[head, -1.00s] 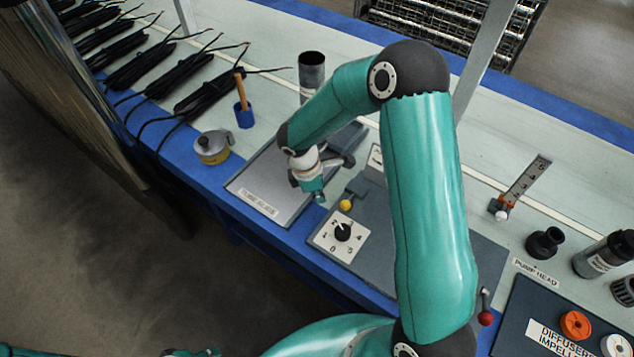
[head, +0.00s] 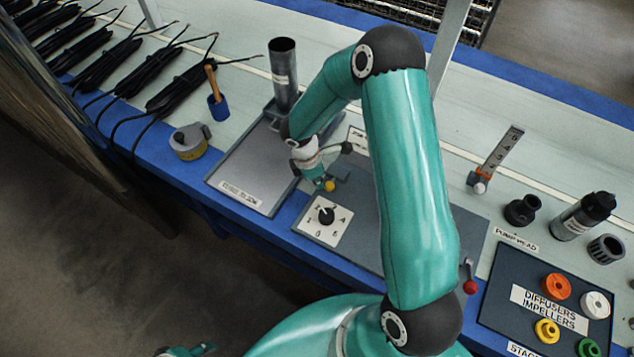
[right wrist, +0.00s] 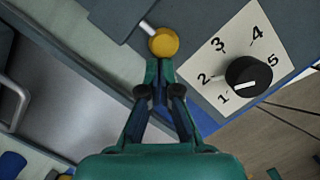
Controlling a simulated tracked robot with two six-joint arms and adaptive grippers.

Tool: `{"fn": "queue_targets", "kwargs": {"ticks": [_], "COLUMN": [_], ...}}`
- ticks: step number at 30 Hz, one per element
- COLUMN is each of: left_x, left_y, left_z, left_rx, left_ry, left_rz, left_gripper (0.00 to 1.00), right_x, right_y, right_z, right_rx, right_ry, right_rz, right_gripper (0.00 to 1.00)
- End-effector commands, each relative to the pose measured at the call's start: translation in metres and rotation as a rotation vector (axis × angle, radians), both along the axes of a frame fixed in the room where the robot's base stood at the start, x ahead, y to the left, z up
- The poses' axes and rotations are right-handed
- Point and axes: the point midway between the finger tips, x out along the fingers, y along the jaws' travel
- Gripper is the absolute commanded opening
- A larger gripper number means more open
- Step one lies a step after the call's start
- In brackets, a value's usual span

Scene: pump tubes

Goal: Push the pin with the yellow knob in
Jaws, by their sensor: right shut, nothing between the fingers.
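The yellow knob (head: 330,186) sits at the near end of the pin, beside the numbered dial on the grey panel. In the right wrist view the knob (right wrist: 163,42) is just beyond my fingertips, and a short pale length of the pin (right wrist: 147,27) shows between it and a dark grey block (right wrist: 115,12). My right gripper (head: 321,184) is shut and empty, with its fingertips (right wrist: 159,68) right beside the knob. I cannot tell whether they touch it. Part of my left gripper (head: 190,351) shows at the bottom edge; its jaws are unclear.
A black dial (head: 326,216) on a white numbered plate lies just in front of the knob. A grey tray (head: 240,180) with an upright dark tube (head: 284,75) stands to the left. A red-knobbed lever (head: 470,286) is at right.

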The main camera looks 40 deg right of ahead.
Motion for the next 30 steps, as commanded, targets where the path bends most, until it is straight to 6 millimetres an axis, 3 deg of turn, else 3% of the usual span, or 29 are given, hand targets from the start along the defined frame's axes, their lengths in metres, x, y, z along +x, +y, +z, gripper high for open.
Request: {"fn": "queue_targets", "kwargs": {"ticks": [13,22,30], "left_x": [0.0,0.0,0.0], "left_y": [0.0,0.0,0.0], "left_z": [0.0,0.004,0.005], "left_rx": [0.0,0.0,0.0], "left_ry": [0.0,0.0,0.0], "left_rz": [0.0,0.0,0.0], "left_gripper": [0.4,0.4,0.4], "right_x": [0.002,0.014,0.02], "right_y": [-0.006,0.024,0.034], "right_z": [0.001,0.015,0.073], "right_rx": [-0.002,-0.001,-0.001], "right_ry": [0.002,-0.001,-0.005], "right_rz": [-0.001,-0.001,-0.008], "right_gripper": [0.0,0.0,0.0]}}
